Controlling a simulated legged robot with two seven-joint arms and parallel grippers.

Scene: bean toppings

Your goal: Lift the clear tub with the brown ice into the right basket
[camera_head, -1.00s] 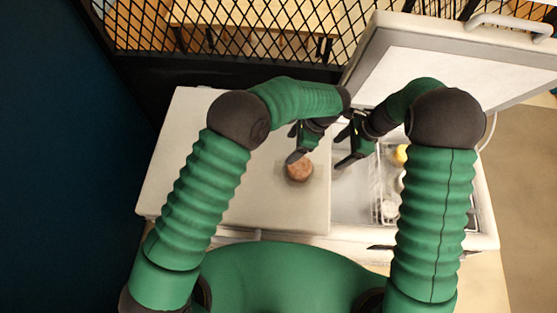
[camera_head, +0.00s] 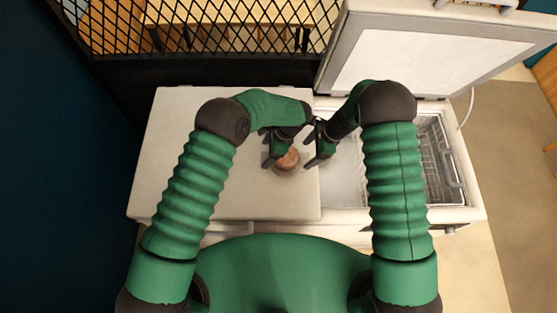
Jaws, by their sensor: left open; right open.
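The tub with the brown ice (camera_head: 288,160) sits on the closed white left lid of the chest freezer, near that lid's right edge. Its clear walls are hard to make out at this size. My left gripper (camera_head: 269,150) is open at the tub's left side. My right gripper (camera_head: 311,149) is open just right of the tub, by the lid's edge. I cannot tell whether either one touches it. The right wire basket (camera_head: 443,165) shows inside the open freezer bay, partly hidden behind my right arm.
The freezer's right lid (camera_head: 420,60) stands raised at the back. The closed left lid (camera_head: 180,130) is otherwise clear. The open bay's pale floor (camera_head: 345,180) shows between that lid and my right arm. A black mesh fence (camera_head: 200,28) runs behind.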

